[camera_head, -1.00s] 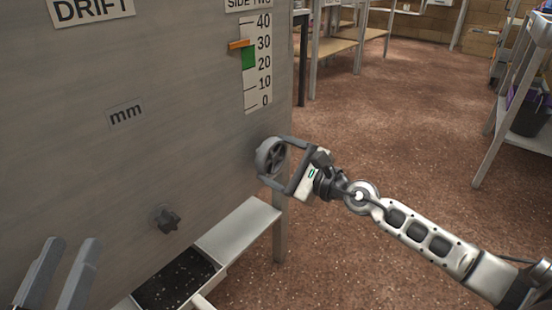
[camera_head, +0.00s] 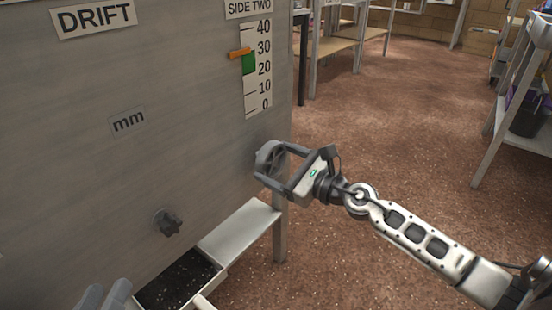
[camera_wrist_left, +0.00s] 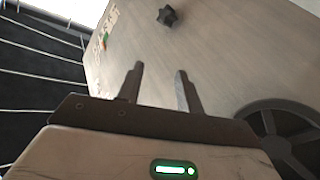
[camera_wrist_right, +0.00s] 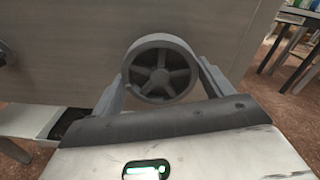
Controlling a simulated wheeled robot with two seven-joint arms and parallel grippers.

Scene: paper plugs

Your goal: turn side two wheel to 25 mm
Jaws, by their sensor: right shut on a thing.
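The side two wheel (camera_head: 268,158) is a grey spoked handwheel on the right of the grey panel. My right gripper (camera_head: 267,164) is shut on its rim, one finger on each side. The wheel also shows between the fingers in the right wrist view (camera_wrist_right: 160,70). The side two scale (camera_head: 257,70) runs from 0 to 40. Its orange pointer (camera_head: 240,53) stands at the top of the green band (camera_head: 248,64), a little below 30. My left gripper (camera_head: 103,297) is at the bottom left, partly out of frame; in the left wrist view it is open and empty.
A dark star knob (camera_head: 168,222) sits lower on the panel. Below it is an open tray with dark contents (camera_head: 180,280) and a pale shelf (camera_head: 240,230). A dark wheel (camera_wrist_left: 285,135) is beside my left gripper. The floor to the right is clear up to the shelving.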

